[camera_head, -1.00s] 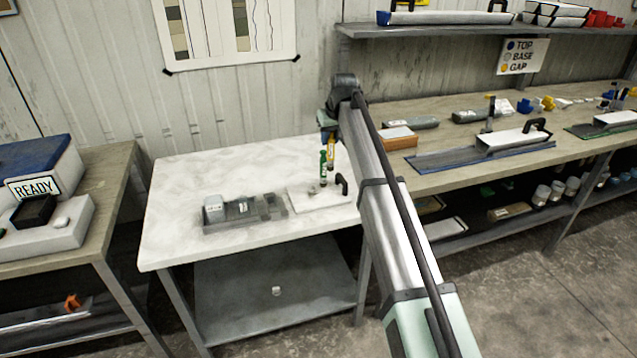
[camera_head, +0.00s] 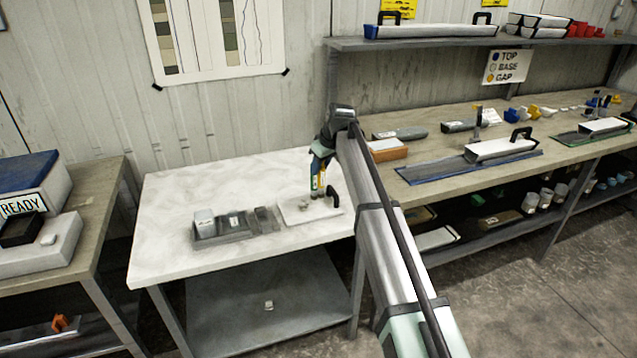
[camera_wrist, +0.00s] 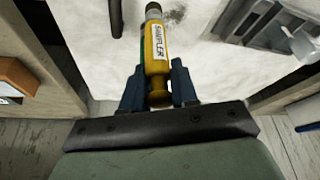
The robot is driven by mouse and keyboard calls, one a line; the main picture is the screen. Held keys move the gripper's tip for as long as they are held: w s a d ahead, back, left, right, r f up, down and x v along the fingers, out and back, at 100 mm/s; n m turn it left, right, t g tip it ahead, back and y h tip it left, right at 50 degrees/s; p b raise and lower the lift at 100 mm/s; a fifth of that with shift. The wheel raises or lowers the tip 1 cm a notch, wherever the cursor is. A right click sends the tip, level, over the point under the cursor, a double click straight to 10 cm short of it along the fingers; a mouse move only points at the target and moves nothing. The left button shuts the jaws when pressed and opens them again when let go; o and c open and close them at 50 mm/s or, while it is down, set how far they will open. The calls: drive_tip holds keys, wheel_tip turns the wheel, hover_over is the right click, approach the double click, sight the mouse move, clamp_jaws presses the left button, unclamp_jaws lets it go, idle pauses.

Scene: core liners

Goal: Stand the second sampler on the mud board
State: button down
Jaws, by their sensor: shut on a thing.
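A yellow sampler with a white SAMPLER label (camera_wrist: 157,45) is held between the fingers of my gripper (camera_wrist: 157,92). In the head view the yellow sampler (camera_head: 322,180) hangs roughly upright below my gripper (camera_head: 320,166), at the back of the mud board. The mud board (camera_head: 298,216) is a pale slab with a black handle on the white table. A green sampler (camera_head: 313,184) shows close beside the yellow one, partly covered by the gripper. I cannot tell whether the yellow sampler's lower end touches the board. The wrist view shows a brown smear on the pale surface near its tip.
A grey tray (camera_head: 236,236) with small blocks sits left of the board; it also shows in the wrist view (camera_wrist: 256,28). The board's black handle (camera_head: 333,195) stands close on the right. The table's left side (camera_head: 170,205) is clear.

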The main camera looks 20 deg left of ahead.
sight(320, 180)
drive_tip(key=shift+f, duration=2.8)
drive_tip(key=shift+f, duration=0.15)
drive_tip(key=c, duration=0.8)
unclamp_jaws()
drive_tip(key=shift+c, duration=0.2)
drive_tip(key=v, duration=1.2)
drive_tip(key=shift+s+m, duration=0.1)
drive_tip(key=shift+m, duration=0.2)
